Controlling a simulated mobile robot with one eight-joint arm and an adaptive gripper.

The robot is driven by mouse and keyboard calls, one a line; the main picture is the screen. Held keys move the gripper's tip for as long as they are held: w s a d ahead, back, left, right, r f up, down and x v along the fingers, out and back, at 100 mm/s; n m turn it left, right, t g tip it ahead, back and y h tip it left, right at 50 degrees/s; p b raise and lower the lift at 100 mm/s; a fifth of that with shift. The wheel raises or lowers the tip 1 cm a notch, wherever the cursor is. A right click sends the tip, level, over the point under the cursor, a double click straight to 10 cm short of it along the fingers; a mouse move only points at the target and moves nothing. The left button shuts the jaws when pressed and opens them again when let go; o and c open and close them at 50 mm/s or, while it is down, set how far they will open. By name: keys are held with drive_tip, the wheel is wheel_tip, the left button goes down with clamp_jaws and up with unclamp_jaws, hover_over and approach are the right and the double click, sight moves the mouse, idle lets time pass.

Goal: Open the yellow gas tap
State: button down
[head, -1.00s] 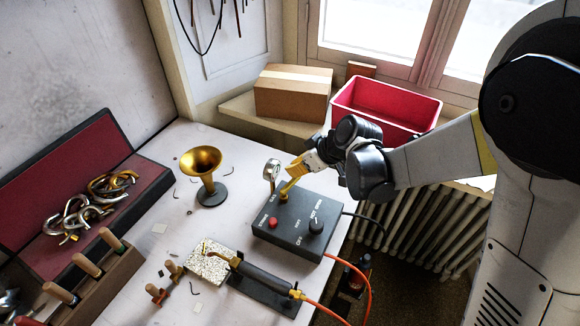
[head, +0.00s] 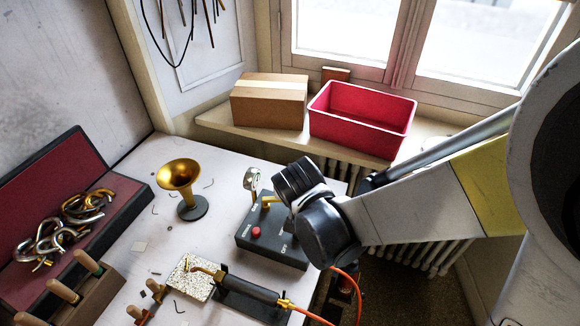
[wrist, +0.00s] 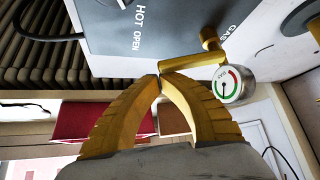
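The yellow gas tap (head: 268,199) stands on the dark control box (head: 250,241), next to a round gauge. In the wrist view the tap's lever (wrist: 192,63) runs sideways from its post beside the word GAS. My gripper (wrist: 160,80) has yellow fingers whose tips come together at the lever's free end. The tips look shut and touch or nearly touch the lever; I see no clear grip around it. In the head view my dark wrist hides the fingers and the right part of the box.
The gauge (wrist: 231,84) stands close to the tap. A red button (head: 255,232) is on the box. A brass horn bell (head: 180,176) stands left. A torch (head: 247,290) lies in front with an orange hose. A red bin (head: 362,121) and cardboard box (head: 269,102) sit behind.

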drive_tip(key=shift+s+d+m+h, duration=0.2)
drive_tip(key=shift+s+m+h, duration=0.65)
drive_tip(key=shift+m, duration=0.35)
drive_tip(key=shift+s, duration=0.7)
drive_tip(key=shift+s+f, duration=0.1)
drive_tip(key=shift+s, duration=0.1)
drive_tip(key=shift+d, duration=0.1)
